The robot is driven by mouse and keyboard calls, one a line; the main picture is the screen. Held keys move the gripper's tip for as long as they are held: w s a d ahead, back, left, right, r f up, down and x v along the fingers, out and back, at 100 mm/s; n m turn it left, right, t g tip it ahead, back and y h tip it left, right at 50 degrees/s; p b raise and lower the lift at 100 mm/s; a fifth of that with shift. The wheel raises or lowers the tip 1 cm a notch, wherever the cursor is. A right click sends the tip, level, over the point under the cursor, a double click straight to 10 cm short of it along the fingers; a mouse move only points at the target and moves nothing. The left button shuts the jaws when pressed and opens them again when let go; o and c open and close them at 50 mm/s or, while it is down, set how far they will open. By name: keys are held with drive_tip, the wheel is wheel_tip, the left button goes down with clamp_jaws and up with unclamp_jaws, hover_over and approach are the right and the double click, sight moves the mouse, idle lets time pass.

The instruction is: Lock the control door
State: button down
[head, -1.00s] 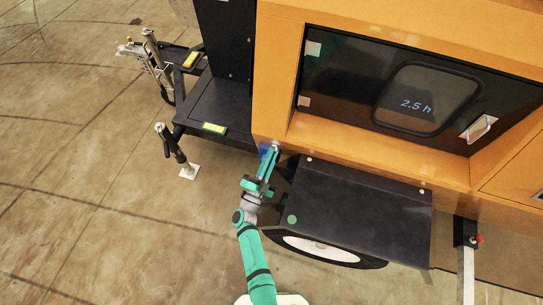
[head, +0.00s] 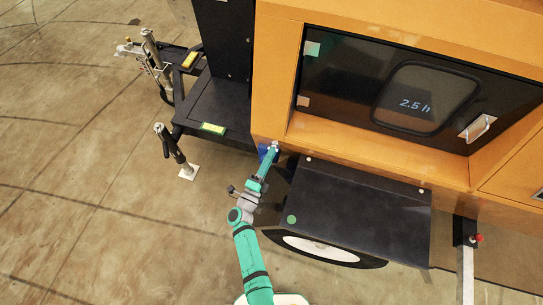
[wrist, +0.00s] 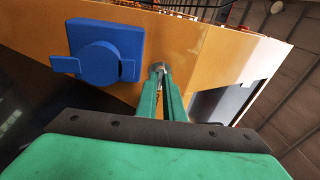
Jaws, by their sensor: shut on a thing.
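The control door (head: 345,85) is a dark panel with a rounded window reading "2.5 h", set in the orange housing in the head view. It looks closed. A pale handle plate (head: 478,127) sits at its lower right. My gripper (head: 272,150) is below the door's lower left, at the housing's bottom edge. In the wrist view its teal fingers (wrist: 162,80) are shut on a small grey metal piece (wrist: 157,68) at the orange face. The fingertips hide most of this piece, so I cannot tell its exact shape.
A blue socket box (wrist: 105,50) is on the orange face just left of my fingers. A black fender (head: 360,205) over a wheel lies right of my arm. A black platform (head: 215,105) and a jack leg (head: 172,145) stand left. The floor at lower left is clear.

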drive_tip(key=shift+d+m, duration=0.1)
drive_tip(key=shift+m, duration=0.2)
drive_tip(key=c, duration=1.9)
unclamp_jaws()
drive_tip(key=shift+o, duration=0.2)
drive_tip(key=shift+w, duration=0.1)
drive_tip(key=v, duration=1.1)
